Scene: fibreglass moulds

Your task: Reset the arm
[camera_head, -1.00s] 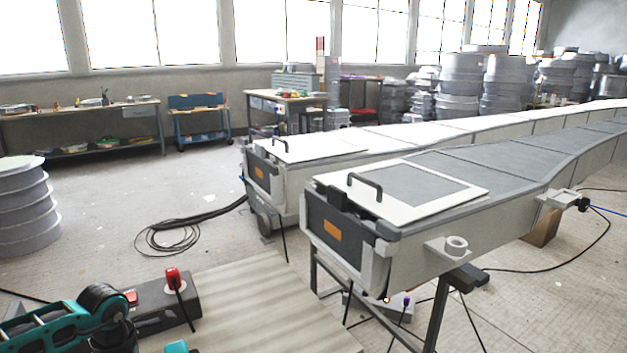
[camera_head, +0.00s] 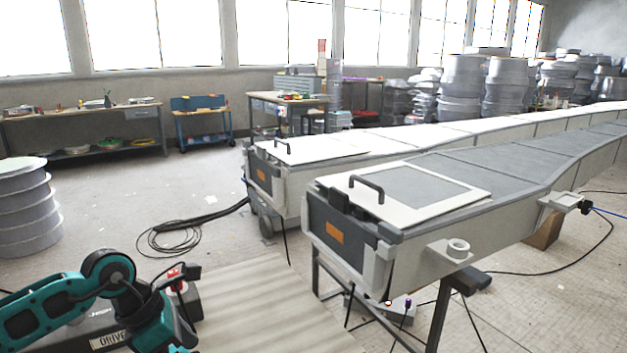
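A teal and black arm of mine (camera_head: 108,268) comes in from the left at the bottom left corner. Its elbow joint is raised and the link beyond it slopes down to the right, out past the bottom edge. The gripper at its end does not show. My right arm and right gripper are not in view. No object is seen in the hold of either gripper.
A long grey mould (camera_head: 480,170) on a stand fills the right, with a handled white frame (camera_head: 440,199) on its near end. A second pale mould (camera_head: 330,150) lies behind. A black cable coil (camera_head: 175,240) lies on the open floor. Workbenches (camera_head: 85,112) line the back wall.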

